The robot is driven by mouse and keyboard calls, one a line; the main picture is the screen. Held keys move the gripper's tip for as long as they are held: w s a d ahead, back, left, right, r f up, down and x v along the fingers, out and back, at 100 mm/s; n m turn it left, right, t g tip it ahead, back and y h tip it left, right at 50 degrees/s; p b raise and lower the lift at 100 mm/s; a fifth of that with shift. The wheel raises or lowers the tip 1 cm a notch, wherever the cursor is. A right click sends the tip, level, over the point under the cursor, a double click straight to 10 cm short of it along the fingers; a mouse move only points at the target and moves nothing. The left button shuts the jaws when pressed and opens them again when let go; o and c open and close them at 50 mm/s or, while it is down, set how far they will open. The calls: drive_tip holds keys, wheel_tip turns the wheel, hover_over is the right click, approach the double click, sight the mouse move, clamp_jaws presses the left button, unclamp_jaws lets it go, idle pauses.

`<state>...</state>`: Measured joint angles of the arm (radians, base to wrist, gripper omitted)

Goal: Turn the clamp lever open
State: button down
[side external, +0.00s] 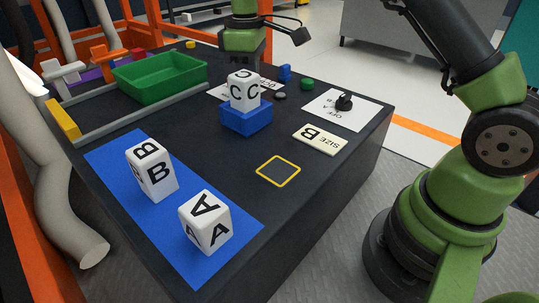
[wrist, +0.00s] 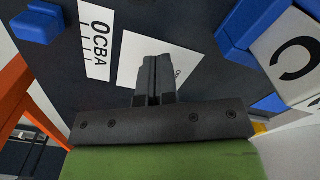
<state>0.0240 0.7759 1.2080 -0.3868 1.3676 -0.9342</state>
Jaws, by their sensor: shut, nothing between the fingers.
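My gripper (side external: 241,63) hangs over the far part of the dark table, behind the white C block (side external: 243,88); its tips are partly hidden in the side view. In the wrist view my gripper (wrist: 156,62) has its fingers together with nothing between them, in front of a white card (wrist: 133,50) that it partly covers. I cannot surely identify the clamp lever. An orange handle-like part (side external: 107,58) stands at the table's far left, near a purple piece. A black knob (side external: 344,102) sits on a white panel marked OFF at the right.
The C block sits on a blue stand (side external: 247,120), close to my gripper's side. A green tray (side external: 160,78) is at left. B (side external: 151,170) and A (side external: 206,222) blocks stand on a blue mat (side external: 120,158). A lettered scale card (wrist: 96,40) lies near a blue block (wrist: 38,24).

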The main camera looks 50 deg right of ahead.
drive_tip(key=shift+w, duration=0.15)
drive_tip(key=shift+d, duration=0.35)
idle(0.4)
drive_tip(key=shift+s+d, duration=0.15)
drive_tip(key=shift+s, duration=0.15)
wheel_tip(320, 180, up, 6)
idle(0.3)
